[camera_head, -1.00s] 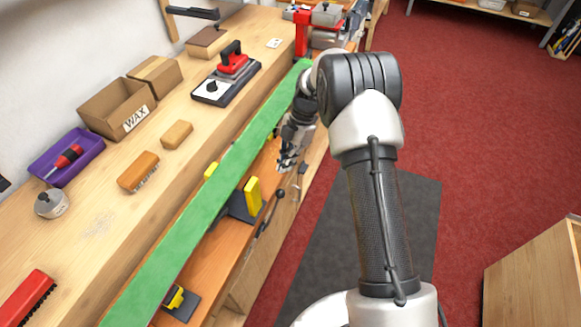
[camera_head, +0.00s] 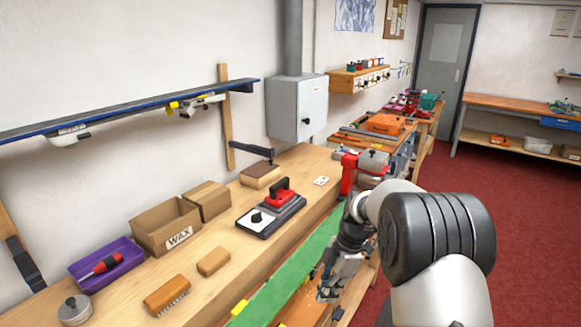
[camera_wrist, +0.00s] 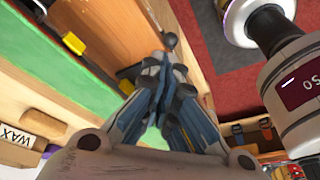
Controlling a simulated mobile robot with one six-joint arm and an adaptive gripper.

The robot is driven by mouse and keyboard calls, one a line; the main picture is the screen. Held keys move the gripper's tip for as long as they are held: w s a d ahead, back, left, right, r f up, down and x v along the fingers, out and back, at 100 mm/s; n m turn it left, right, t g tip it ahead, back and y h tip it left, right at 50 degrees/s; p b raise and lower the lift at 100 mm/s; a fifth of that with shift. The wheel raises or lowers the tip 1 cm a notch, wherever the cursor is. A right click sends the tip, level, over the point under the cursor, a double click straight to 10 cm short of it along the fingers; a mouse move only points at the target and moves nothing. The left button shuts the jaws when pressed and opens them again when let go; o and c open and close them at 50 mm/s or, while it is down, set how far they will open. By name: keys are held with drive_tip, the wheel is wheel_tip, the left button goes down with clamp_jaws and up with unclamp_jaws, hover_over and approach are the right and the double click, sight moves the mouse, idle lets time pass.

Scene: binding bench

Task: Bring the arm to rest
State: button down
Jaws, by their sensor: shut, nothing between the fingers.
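My gripper (camera_head: 330,290) hangs at the end of my bent arm by the front edge of the bench, beside the green ski base (camera_head: 285,277). In the wrist view my gripper (camera_wrist: 168,75) has its fingers together with nothing between them. The green strip (camera_wrist: 75,88) also shows there, to the left of the fingers and apart from them in the picture. Below the fingers is the brown wooden bench front. Whether the fingertips touch anything cannot be told.
The bench (camera_head: 225,285) carries a waxing iron (camera_head: 272,210), a WAX box (camera_head: 165,222), a purple tray (camera_head: 112,275), a brush (camera_head: 167,296) and a red vise (camera_head: 348,172). A grey cabinet (camera_head: 296,107) hangs on the wall. The red floor (camera_head: 520,225) at right is open.

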drive_tip(key=s+d+r+m+t+h, duration=0.25)
drive_tip(key=s+r+m, duration=0.85)
drive_tip(key=s+r, duration=0.6)
drive_tip(key=s+d+r+m+t, duration=0.1)
drive_tip(key=s+m+t, duration=0.2)
drive_tip(key=s+m, duration=0.6)
drive_tip(key=s, duration=0.5)
drive_tip(key=shift+d+m+h, duration=0.2)
drive_tip(key=shift+m+h, duration=0.1)
drive_tip(key=shift+h, duration=0.05)
